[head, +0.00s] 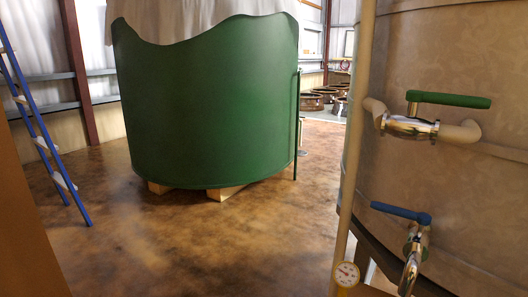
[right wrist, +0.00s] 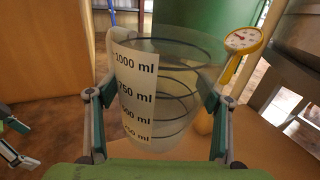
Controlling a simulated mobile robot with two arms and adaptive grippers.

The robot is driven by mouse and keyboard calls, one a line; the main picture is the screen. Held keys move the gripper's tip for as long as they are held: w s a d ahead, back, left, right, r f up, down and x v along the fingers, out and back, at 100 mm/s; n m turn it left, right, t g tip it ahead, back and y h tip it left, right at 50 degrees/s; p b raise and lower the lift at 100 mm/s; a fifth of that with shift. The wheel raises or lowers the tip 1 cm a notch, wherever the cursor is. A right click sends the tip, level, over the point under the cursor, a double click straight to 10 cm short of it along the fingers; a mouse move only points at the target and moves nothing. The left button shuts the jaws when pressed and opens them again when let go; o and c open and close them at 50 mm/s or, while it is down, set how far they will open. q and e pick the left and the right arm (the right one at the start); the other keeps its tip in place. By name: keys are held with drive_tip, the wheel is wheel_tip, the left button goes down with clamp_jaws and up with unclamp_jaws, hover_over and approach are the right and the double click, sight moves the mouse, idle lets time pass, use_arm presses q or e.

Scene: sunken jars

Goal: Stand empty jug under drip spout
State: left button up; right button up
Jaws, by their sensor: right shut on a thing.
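The clear jug (right wrist: 180,75), with a white scale marked up to 1000 ml, stands between the fingers of my right gripper (right wrist: 158,125) in the right wrist view. The gripper is shut on it, one finger on each side. I see no liquid in the jug. In the head view, a metal spout (head: 410,268) under a blue-handled tap (head: 401,213) points down from the tan tank (head: 455,170) at the right. The jug and right gripper are not in the head view. Part of what looks like my left gripper (right wrist: 16,143) shows at the wrist view's left edge; its jaws are unclear.
A green-handled valve (head: 447,99) sits higher. A large green vat (head: 210,100) stands on blocks, with open floor (head: 200,245) before it. A blue ladder (head: 40,130) is left.

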drive_tip(key=w+d+r+m+t+h+p, duration=0.1)
drive_tip(key=w+d+r+m+t+h, duration=0.15)
drive_tip(key=d+r+m+h, duration=0.6)
use_arm(q)
drive_tip(key=s+a+f+g+p, duration=0.1)
drive_tip(key=s+f+p, duration=0.8)
drive_tip(key=f+p, duration=0.25)
drive_tip(key=s+a+g+p, duration=0.1)
drive_tip(key=s+a+p, duration=0.1)
drive_tip(key=s+p, duration=0.5)
drive_tip(key=s, duration=0.4)
drive_tip(key=shift+s+a+f, duration=0.2)
drive_tip(key=shift+s+f, duration=0.1)
drive_tip(key=shift+f, duration=0.1)
use_arm(e)
wheel_tip(320, 180, up, 17)
drive_tip(key=a+n+h, duration=0.1)
drive_tip(key=a+n, duration=0.1)
drive_tip(key=shift+s+a+r, duration=0.15)
drive_tip(key=shift+s, duration=0.3)
drive_tip(key=shift+t, duration=0.25)
